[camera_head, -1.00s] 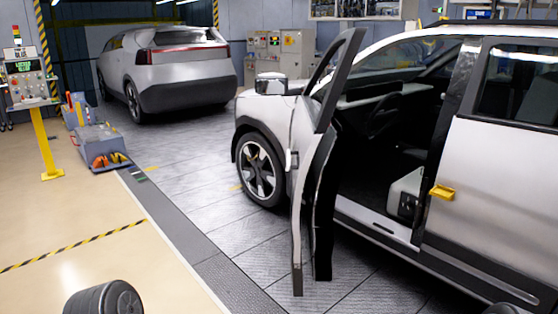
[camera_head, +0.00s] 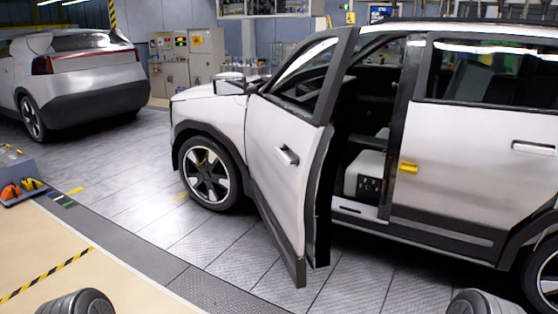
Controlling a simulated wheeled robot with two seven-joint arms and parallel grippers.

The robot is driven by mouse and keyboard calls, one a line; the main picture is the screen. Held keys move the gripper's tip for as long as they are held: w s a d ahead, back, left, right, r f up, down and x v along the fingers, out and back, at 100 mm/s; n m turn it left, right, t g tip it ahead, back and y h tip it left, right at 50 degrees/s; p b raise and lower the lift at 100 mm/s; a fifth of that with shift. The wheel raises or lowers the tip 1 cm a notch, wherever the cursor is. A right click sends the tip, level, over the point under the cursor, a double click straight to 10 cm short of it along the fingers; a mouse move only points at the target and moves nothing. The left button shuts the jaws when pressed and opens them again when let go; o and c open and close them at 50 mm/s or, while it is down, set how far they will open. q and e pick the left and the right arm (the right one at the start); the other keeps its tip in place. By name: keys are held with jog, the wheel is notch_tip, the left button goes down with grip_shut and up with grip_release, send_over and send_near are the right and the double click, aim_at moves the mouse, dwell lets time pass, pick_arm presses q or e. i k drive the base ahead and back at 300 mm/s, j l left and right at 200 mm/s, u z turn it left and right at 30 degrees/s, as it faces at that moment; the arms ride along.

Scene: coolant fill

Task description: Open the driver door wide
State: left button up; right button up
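The driver door (camera_head: 278,160) of the white car (camera_head: 470,150) stands ajar, swung out from the body at its front hinge. Behind the door's free edge, part of the doorway (camera_head: 372,135) shows the dark cabin and a light seat base. The door hides the rest of the opening. Neither my left nor my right gripper is in view; only dark rounded parts, apparently of my arms, show at the bottom edge. Nothing of mine is seen touching the door.
A yellow part (camera_head: 408,167) sits at the front edge of the rear door. Another car (camera_head: 85,80) is parked at the back left. A grey-blue tool caddy (camera_head: 15,178) is at the left edge. The plated floor (camera_head: 215,248) in front of the door is clear.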

aim_at(294, 202)
jog(key=i+l+z, duration=0.15)
jog(key=i+l, duration=0.55)
jog(key=i+l+z, duration=0.15)
jog(key=i+l, duration=0.6)
jog(key=i+l+z, duration=0.15)
jog(key=i+l, duration=0.6)
